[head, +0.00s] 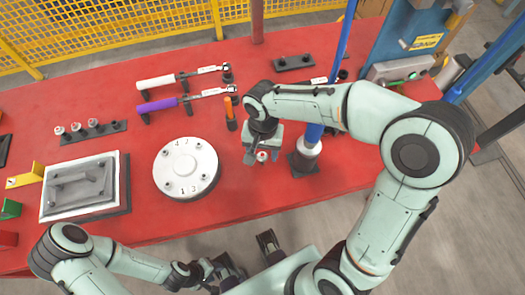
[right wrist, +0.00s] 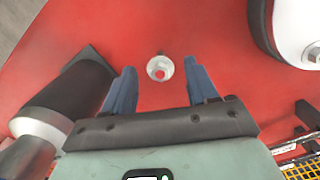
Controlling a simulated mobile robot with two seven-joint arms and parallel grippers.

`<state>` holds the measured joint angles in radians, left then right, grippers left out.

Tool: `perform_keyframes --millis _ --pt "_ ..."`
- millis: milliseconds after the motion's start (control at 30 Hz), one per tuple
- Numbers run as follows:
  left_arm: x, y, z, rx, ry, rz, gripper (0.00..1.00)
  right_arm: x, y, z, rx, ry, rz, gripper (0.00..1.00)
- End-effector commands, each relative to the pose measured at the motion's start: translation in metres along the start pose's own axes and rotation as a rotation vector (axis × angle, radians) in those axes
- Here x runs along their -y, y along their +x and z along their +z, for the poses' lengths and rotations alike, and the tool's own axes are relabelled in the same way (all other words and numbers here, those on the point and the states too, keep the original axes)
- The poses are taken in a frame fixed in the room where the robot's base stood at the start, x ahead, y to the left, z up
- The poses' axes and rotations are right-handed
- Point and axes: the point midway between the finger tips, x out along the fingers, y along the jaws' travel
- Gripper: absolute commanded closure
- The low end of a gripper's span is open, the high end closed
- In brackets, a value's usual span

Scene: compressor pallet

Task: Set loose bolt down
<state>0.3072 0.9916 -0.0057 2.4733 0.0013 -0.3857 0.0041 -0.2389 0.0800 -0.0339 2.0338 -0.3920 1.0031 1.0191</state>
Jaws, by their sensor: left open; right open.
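The loose bolt (head: 262,156) is a small silver piece with a red centre in its top. In the right wrist view the bolt (right wrist: 160,68) appears over the red table, between and slightly beyond the fingertips, with gaps on both sides. It appears to rest on the table, apart from both fingers. My right gripper (head: 262,160) points down at the table with its blue fingers spread, also seen in the right wrist view (right wrist: 160,80). My left gripper (head: 247,252) is open and empty near the table's front edge.
A round white flange (head: 186,168) with numbered holes lies left of the bolt. A dark-based post (head: 303,158) stands close on its right. An orange-handled tool (head: 231,112), two torque wrenches (head: 185,103) and a bolt rack (head: 93,131) are further back. Red table (head: 235,205) is clear in front.

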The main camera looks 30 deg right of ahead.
Motion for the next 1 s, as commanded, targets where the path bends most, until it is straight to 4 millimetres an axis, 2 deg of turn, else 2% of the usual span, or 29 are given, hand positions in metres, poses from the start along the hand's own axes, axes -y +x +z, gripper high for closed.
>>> perform_keyframes --millis 300,500,700,1000 --pt "-0.005 -0.013 -0.001 -0.004 0.001 0.001 0.57 0.001 -0.07 0.0 -0.003 -0.001 -0.004 0.42" --pt "-0.007 -0.018 -0.001 -0.006 0.002 0.002 0.57 0.001 -0.101 0.0 -0.002 -0.001 -0.002 0.42" --pt "-0.007 -0.019 -0.001 -0.006 0.002 0.002 0.57 0.0 -0.112 0.0 0.0 -0.002 0.0 0.42" --pt "-0.007 -0.019 -0.001 -0.006 0.002 0.002 0.57 0.0 -0.112 0.0 0.0 -0.001 0.0 0.42"
